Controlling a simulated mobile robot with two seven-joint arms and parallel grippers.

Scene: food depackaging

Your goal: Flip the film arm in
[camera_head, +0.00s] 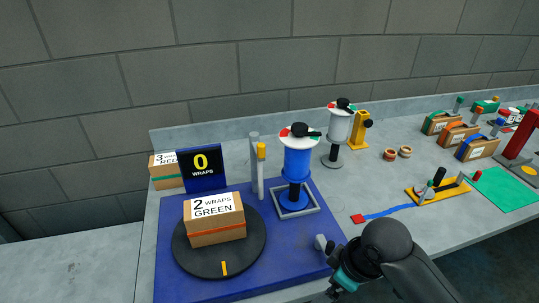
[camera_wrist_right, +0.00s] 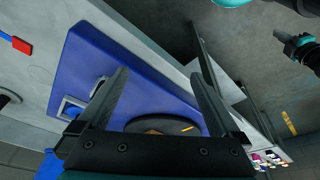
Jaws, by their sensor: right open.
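A blue wrapping station (camera_head: 176,278) carries a black turntable (camera_head: 185,257). A carton (camera_head: 216,238) marked "2 WRAPS GREEN" sits on the turntable. Behind it stands a grey post (camera_head: 254,150). Beside the post is an upright pale bar with a yellow tip (camera_head: 262,151), seemingly the film arm. A blue film roll (camera_head: 297,165) stands upright in a square holder to its right. My right gripper (camera_head: 326,250) is at the station's front right edge, apart from the bar. In the wrist view its fingers (camera_wrist_right: 160,90) are open and empty.
A sign (camera_head: 202,168) reads 0 wraps. A white roll stand (camera_head: 339,125), two brown rings (camera_head: 397,153), a yellow fixture (camera_head: 436,192), a green mat (camera_head: 505,190) and several cartons occupy the right side. The turntable's yellow mark (camera_head: 224,268) faces front.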

